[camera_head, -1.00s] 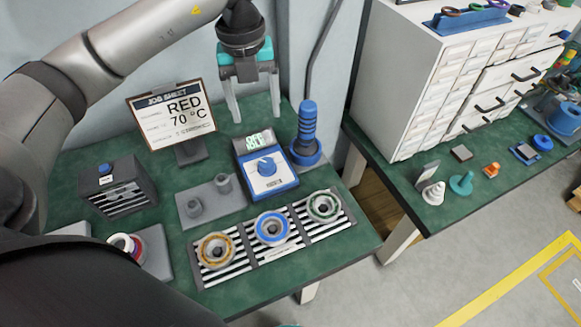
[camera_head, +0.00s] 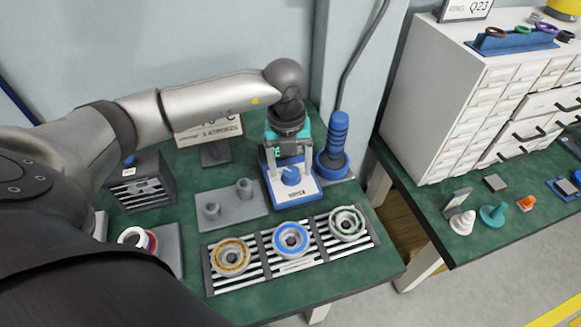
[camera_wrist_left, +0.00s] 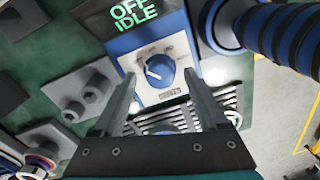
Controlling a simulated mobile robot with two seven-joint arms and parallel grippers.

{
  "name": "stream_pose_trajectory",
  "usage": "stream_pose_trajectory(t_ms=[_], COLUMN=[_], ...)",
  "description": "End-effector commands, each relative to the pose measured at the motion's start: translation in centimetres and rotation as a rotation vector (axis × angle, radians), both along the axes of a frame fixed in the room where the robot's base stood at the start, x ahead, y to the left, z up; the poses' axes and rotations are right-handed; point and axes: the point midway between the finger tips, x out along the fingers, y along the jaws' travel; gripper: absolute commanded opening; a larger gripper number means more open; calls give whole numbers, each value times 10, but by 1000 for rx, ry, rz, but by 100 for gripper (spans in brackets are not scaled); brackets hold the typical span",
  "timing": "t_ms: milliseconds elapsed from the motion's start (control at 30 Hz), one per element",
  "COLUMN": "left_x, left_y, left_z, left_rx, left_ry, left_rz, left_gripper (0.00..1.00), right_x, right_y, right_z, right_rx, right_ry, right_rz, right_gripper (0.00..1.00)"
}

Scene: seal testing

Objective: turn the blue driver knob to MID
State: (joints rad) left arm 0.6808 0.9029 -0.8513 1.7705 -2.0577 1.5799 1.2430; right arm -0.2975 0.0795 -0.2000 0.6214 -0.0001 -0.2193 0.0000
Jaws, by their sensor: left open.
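The driver (camera_head: 306,190) is a blue box with a white face on the green bench. The display (camera_wrist_left: 135,14) reads "OFF IDLE". My left gripper (camera_head: 290,169) is over the driver, pointing down. In the wrist view its open fingers (camera_wrist_left: 160,77) appear on either side of the knob, apart from it; I cannot tell the height gap. My right gripper is not in view.
A blue ribbed handle tool (camera_head: 338,135) stands close right of the driver. A grey plate with two posts (camera_head: 232,207) lies to the left. A striped rack (camera_head: 262,268) with three ring seals is in front. The job sheet (camera_head: 215,136) stands behind, partly covered by my arm.

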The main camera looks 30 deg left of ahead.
Motion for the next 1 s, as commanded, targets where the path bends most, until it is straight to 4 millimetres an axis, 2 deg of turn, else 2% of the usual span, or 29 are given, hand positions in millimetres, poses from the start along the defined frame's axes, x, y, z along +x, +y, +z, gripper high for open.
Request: stream_pose_trajectory(t_ms=[300, 333, 1000], left_x=[0, 0, 0], left_y=[0, 0, 0], left_z=[-3, -3, -3], left_rx=[1, 1, 0], left_ry=[-1, -1, -1], left_rz=[0, 0, 0], left_gripper=[76, 74, 0], right_x=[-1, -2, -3], right_y=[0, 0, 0], right_z=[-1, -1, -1], right_rx=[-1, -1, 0], right_ry=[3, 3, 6], right_rz=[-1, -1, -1], right_gripper=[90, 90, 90])
